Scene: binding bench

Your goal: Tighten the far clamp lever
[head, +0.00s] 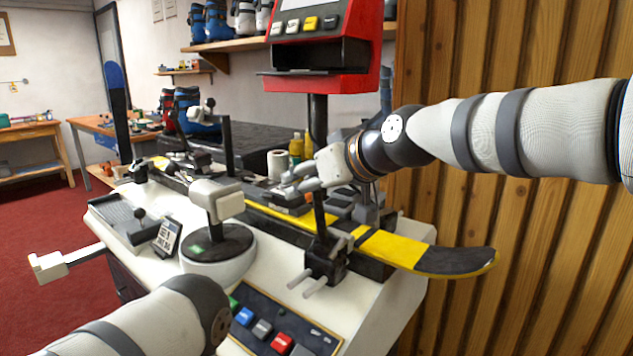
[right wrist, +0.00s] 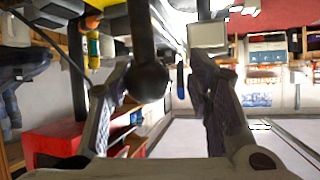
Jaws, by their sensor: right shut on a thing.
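A black and yellow ski (head: 425,255) lies along the bench top in the head view. At its right part stands a black clamp (head: 325,262) with two grey pegs. Its dark lever (head: 319,207) rises to my right gripper (head: 305,176), which is shut on it. In the right wrist view, the lever's round black knob (right wrist: 150,82) sits between the fingers of my right gripper (right wrist: 163,100). Another dark upright bar (head: 227,146) stands farther left along the ski. I cannot tell which clamp is called far.
A white-headed device on a round base (head: 218,245) stands front left of the ski. A button panel (head: 270,325) lies at the bench front. A red machine (head: 325,50) on a post rises behind. A slatted wooden wall (head: 520,60) closes off the right.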

